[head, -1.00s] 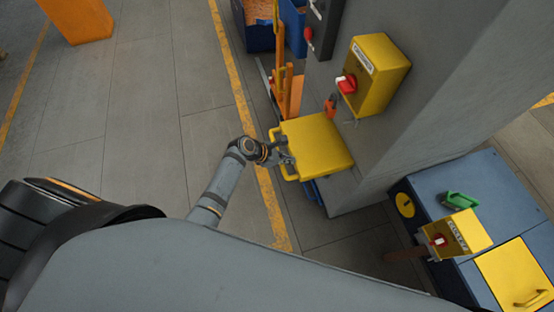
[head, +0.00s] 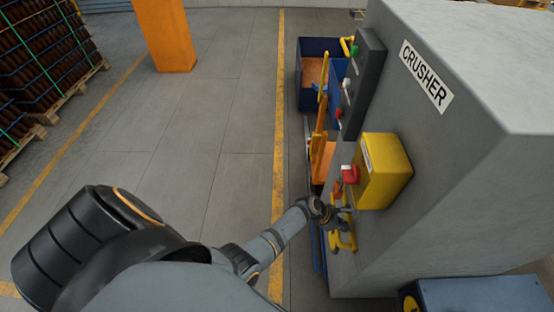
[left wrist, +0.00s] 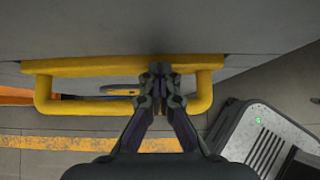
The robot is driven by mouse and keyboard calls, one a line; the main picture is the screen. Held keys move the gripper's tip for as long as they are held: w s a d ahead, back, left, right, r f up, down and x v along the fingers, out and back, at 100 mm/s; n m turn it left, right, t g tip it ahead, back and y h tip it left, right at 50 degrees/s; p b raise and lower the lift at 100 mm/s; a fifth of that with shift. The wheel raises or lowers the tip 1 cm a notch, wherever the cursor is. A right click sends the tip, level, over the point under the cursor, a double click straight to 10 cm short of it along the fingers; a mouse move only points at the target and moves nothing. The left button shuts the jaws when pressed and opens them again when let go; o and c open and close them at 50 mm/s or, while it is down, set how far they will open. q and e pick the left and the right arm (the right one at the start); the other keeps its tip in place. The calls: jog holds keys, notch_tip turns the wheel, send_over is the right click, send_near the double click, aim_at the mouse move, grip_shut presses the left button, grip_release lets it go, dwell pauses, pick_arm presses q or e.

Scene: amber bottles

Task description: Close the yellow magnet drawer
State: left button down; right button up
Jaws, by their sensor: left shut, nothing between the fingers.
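The yellow magnet drawer (left wrist: 95,65) shows in the left wrist view as a thin yellow front close against the grey crusher wall. Its yellow loop handle (left wrist: 80,108) sticks out towards me. In the head view the handle (head: 347,243) is low on the wall, below the yellow switch box. My left gripper (left wrist: 162,70) is shut and empty, with its fingertips at the drawer front between the two ends of the handle. It partly covers the handle; I cannot tell whether it touches it. In the head view the left gripper (head: 342,211) is beside the handle. My right gripper is out of view.
A yellow box (head: 388,172) with a red switch (head: 350,174) juts from the crusher (head: 480,150) just above. An orange post (head: 322,150) and blue bin (head: 312,95) stand behind. A blue cabinet (head: 480,292) is at lower right. Floor on the left is open.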

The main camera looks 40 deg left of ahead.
pick_arm(q)
jog(key=shift+v, duration=1.3)
jog(key=s+a, duration=0.7)
jog(key=a, duration=0.3)
jog(key=shift+a, duration=0.1)
jog(key=s+a+f+m+g+y, duration=0.1)
jog(key=s+a+f+m+y, duration=0.2)
jog(key=s+f, duration=0.35)
jog(key=s+a+f+m+g+y, duration=0.1)
jog(key=s+a+f+m, duration=0.35)
jog(key=f, duration=0.25)
jog(key=s+a+f+m+g+y, duration=0.1)
jog(key=s+a+f+m+y, duration=0.1)
jog(key=s+f+m, duration=0.4)
jog(key=s+a+f+m+y, duration=0.1)
jog(key=s+f+m, duration=0.2)
jog(key=s+m, duration=0.3)
jog(key=s+a+f+m+y, duration=0.1)
jog(key=s+m, duration=0.4)
jog(key=s, duration=0.6)
notch_tip(320, 180, down, 3)
jog(key=shift+s+a+r+m+g, duration=0.15)
jog(key=shift+s+a+m+g, duration=0.15)
jog(key=shift+a+m+g, duration=0.15)
